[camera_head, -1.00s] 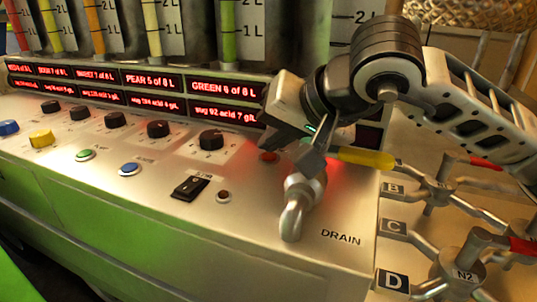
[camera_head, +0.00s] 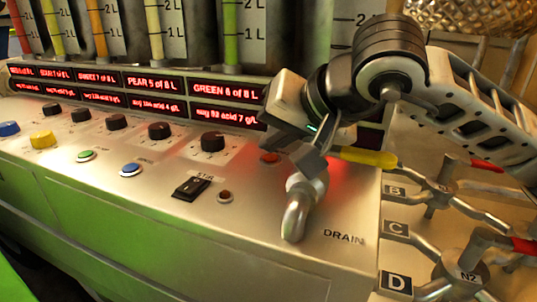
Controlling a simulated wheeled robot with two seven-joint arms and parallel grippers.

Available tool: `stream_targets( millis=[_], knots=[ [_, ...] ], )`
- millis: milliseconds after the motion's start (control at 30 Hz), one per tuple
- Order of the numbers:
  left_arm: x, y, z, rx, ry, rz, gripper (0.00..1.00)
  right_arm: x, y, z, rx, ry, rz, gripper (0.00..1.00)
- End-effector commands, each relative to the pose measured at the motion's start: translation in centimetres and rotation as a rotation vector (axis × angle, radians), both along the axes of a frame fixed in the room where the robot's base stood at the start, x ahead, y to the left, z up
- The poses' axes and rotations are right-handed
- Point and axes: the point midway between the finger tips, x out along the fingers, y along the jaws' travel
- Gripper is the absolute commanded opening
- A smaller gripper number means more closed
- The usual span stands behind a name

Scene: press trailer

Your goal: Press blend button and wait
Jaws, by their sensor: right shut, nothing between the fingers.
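The sloped steel panel (camera_head: 120,170) carries several buttons and knobs. A green button (camera_head: 86,156), a blue button (camera_head: 131,170) and a small dark red button (camera_head: 225,197) sit along its front. A reddish button (camera_head: 269,157) is beside my right gripper, close under the wrist. The label of the blend button is too small to read, so I cannot tell which one it is. My right gripper (camera_head: 312,160) is shut and empty, low over the panel's right end, above the drain spout. I cannot tell if its fingertips touch anything. My left gripper is out of view.
A bent metal drain spout (camera_head: 300,205) and a yellow lever (camera_head: 366,157) are close to my right gripper. Valves with red handles (camera_head: 522,246) stand at the right. Black knobs (camera_head: 212,142) and a black rocker switch (camera_head: 191,188) lie left. Red displays (camera_head: 224,90) run behind.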

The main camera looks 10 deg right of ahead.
Motion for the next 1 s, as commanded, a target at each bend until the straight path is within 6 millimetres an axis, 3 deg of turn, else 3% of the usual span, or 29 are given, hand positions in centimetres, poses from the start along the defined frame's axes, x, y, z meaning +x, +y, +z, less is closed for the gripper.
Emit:
stream_targets(
  millis=[33, 367, 1000],
  knots=[
    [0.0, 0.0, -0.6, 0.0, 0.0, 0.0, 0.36, -0.2, 0.5, -1.7, 0.004, 0.028, 0.01, 0.0],
    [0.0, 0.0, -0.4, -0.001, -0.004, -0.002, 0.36, -0.2, 0.3, -1.7, 0.003, 0.029, 0.01, 0.0],
    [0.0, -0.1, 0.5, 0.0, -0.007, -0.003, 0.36, 0.1, -0.7, 0.1, -0.001, 0.026, -0.003, 0.0]
  ],
)
